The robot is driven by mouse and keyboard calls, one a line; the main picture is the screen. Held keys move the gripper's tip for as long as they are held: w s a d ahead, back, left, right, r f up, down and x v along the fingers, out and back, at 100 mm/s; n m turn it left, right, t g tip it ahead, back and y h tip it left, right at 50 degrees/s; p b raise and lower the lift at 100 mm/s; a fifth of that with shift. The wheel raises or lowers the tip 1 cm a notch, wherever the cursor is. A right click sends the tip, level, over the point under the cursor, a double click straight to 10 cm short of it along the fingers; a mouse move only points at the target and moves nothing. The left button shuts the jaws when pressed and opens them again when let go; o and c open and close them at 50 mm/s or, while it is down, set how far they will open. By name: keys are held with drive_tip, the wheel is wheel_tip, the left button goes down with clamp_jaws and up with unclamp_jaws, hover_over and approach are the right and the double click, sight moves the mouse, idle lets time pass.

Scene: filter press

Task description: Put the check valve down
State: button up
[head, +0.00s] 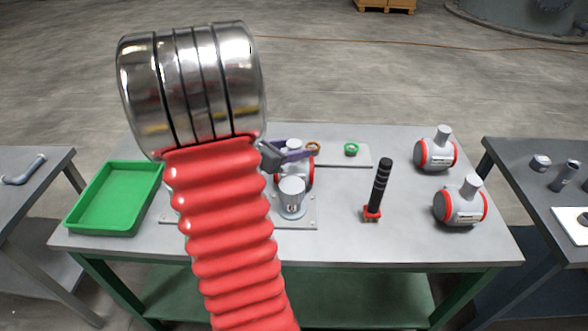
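A grey check valve with red rings (307,173) is at the middle of the table, above or on a metal plate; I cannot tell whether it touches. It is partly hidden behind my gripper and a grey upright fitting (291,194). My gripper (297,154) is at the valve's upper neck, and one dark purple finger crosses in front of it. The other finger is hidden, so its grip is not clear. Two similar grey valves with red rings stand at the right, one farther back (435,152) and one nearer (460,205).
The grey table (400,235) has a green tray (112,198) at the left. A black-handled tool with a red base (378,188) stands right of centre. A pale board (340,158) behind holds a green ring (351,149) and an orange ring (313,146). The right front is clear.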

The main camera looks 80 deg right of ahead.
clamp_jaws()
idle(0.3)
idle(0.4)
